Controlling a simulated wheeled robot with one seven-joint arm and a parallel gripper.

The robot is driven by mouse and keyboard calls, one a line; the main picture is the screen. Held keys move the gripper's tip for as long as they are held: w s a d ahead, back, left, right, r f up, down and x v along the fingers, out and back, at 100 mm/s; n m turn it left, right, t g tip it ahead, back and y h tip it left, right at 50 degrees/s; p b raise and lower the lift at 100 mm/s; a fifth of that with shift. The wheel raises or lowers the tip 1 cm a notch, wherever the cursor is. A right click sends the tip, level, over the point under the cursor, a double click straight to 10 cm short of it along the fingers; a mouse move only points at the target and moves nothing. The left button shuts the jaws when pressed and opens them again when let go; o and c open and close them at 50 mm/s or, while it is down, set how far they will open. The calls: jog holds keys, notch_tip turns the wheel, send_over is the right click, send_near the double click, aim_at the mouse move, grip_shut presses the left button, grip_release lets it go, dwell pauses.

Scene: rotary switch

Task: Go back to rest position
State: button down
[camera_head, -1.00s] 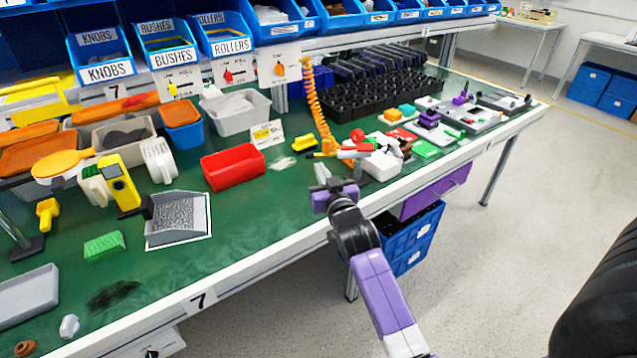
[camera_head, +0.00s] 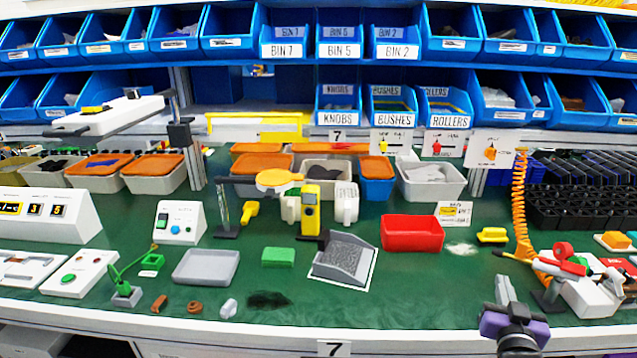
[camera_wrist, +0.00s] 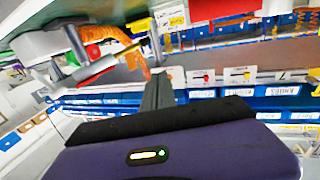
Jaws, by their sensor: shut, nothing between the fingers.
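My gripper (camera_head: 507,292) shows at the lower right of the head view, a purple body with grey fingers pointing up and away. It is just above the front edge of the green workbench (camera_head: 420,300), left of the white fixture with red and green parts. Its fingers are together and hold nothing. In the wrist view the shut dark fingers (camera_wrist: 158,92) point up over the purple gripper body, with the shelves and bins tilted behind them.
A white fixture (camera_head: 590,302) stands close to the right of my gripper. A red tray (camera_head: 412,233), a grey sloped holder (camera_head: 343,258) and a yellow piece (camera_head: 492,235) lie farther back. Blue bins (camera_head: 338,104) line the shelves. Bare green bench lies left of the gripper.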

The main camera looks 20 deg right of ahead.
jog(key=s+a+r+n+t+y, duration=0.1)
jog(key=s+a+n+t+y, duration=0.25)
jog(key=a, duration=0.75)
jog(key=s+a+n+t+y, duration=0.25)
jog(key=s+a, duration=0.25)
jog(key=a, duration=0.7)
jog(key=s+a+f+n+g+y+p, duration=0.1)
jog(key=s+a+y, duration=0.5)
jog(key=s+a, duration=0.8)
jog(key=s+n+g+p, duration=0.1)
jog(key=s+n+g, duration=0.1)
jog(key=s+g, duration=0.1)
jog(key=shift+a+f+y, duration=0.35)
jog(key=shift+f+y, duration=0.05)
